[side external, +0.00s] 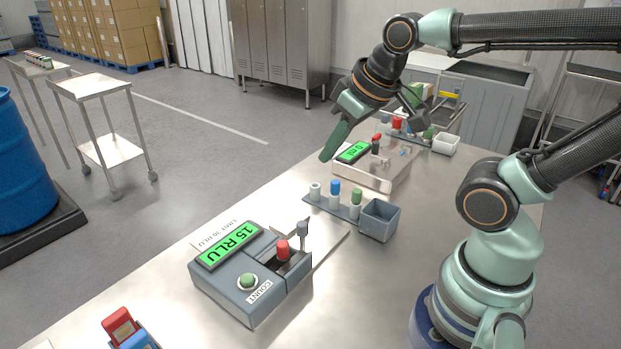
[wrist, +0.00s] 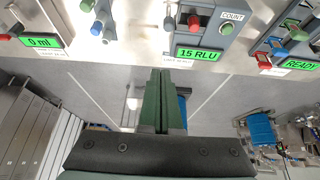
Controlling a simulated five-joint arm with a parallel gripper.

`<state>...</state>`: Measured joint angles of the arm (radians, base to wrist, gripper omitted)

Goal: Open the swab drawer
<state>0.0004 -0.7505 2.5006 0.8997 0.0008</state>
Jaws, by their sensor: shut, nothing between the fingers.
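The grey meter (side external: 225,288) stands on the steel bench with a lit "15 RLU" display and a green COUNT button (side external: 247,281). A red-topped piece (side external: 283,250) sits in a dark recess at its right side, beside a grey upright post (side external: 303,230). I cannot tell which part is the swab drawer or how far it is out. The meter also shows in the wrist view (wrist: 200,40). My gripper (side external: 323,158) is shut and empty, in the air above the bench's far edge, apart from the meter. Its green fingers (wrist: 165,72) point toward the bench in the wrist view.
A rack (side external: 345,212) with white, blue and green pieces and a grey bin (side external: 379,220) stand behind the meter. Farther back is a unit (side external: 375,172) with a green display. Red and blue pieces (side external: 120,327) are at the near edge. The bench's right front is bare.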

